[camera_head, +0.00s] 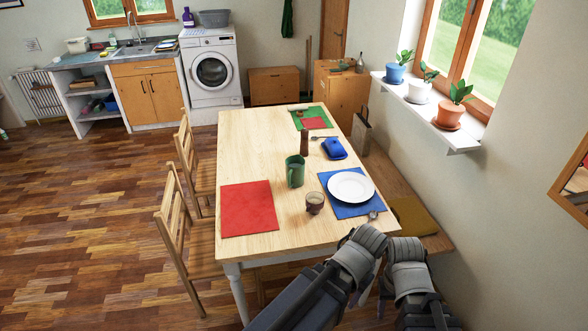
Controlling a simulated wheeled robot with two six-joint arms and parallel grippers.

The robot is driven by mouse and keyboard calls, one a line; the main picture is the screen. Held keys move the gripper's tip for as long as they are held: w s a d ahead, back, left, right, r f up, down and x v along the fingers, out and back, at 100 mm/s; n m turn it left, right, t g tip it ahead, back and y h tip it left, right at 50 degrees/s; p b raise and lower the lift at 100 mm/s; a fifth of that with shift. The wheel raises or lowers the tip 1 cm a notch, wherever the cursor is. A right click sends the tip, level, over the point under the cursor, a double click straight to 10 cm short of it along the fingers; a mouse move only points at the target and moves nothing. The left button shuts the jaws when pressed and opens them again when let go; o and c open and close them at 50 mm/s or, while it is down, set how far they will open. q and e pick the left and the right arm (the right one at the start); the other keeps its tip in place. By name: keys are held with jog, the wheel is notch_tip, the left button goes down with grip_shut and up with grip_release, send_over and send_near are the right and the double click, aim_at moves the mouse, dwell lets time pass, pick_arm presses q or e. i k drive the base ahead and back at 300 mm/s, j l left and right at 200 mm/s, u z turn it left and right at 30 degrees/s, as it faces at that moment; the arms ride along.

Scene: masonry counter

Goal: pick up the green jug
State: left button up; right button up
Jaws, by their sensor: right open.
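The green jug (295,172) stands upright near the middle of the wooden table (245,150). Its handle seems to be on its upper side, but this is small in the picture. My right gripper (374,292) is low at the table's near right corner, partly hidden by my own grey arm links. It is open and well apart from the jug. My left gripper does not show.
Near the jug are a brown glass (314,203), a dark brown mill (304,144), a blue dish (334,149) and a white plate (350,187) on a blue mat (340,208). A flat red mat (249,209) lies left. Chairs (172,222) and a bench (385,185) flank the table.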

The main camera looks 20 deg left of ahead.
aim_at(295, 164)
jog(key=i+j, duration=0.1)
jog(key=j, duration=0.4)
jog(key=i+j, duration=0.15)
jog(key=j, duration=0.4)
jog(key=i+j, duration=0.1)
jog(key=j, duration=0.4)
jog(key=i+j, duration=0.15)
jog(key=j, duration=0.35)
jog(key=i+j, duration=0.1)
jog(key=j, duration=0.45)
jog(key=i+j, duration=0.1)
jog(key=j, duration=0.4)
jog(key=z, duration=1.25)
